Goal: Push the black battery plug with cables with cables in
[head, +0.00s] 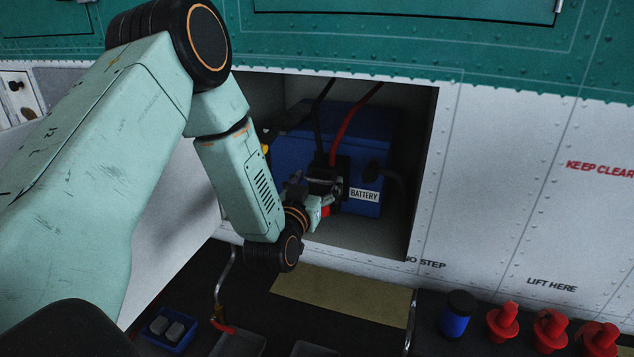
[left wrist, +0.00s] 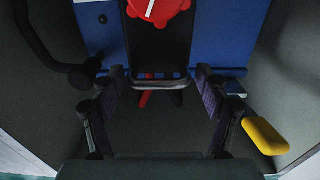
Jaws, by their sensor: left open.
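The blue battery (head: 372,135) sits in an open bay in the white side panel, with a BATTERY label on its front. The black plug (head: 343,165) is at the battery's front face; a red cable (head: 350,118) and a black cable rise from it. My left gripper (head: 318,194) is at the plug. In the left wrist view, the black plug body (left wrist: 158,52) with a red knob (left wrist: 160,10) lies between the spread fingers of my left gripper (left wrist: 158,80). The fingers look apart from its sides. Whether the plug is fully seated is hidden. My right gripper is not in view.
A black connector with a thick cable (head: 387,174) is on the battery's right side. A yellow handle (left wrist: 265,137) is near one finger. The bay walls are close around my wrist. Below stand a blue tray (head: 150,342), a blue jar (head: 456,318) and red plugs (head: 503,320).

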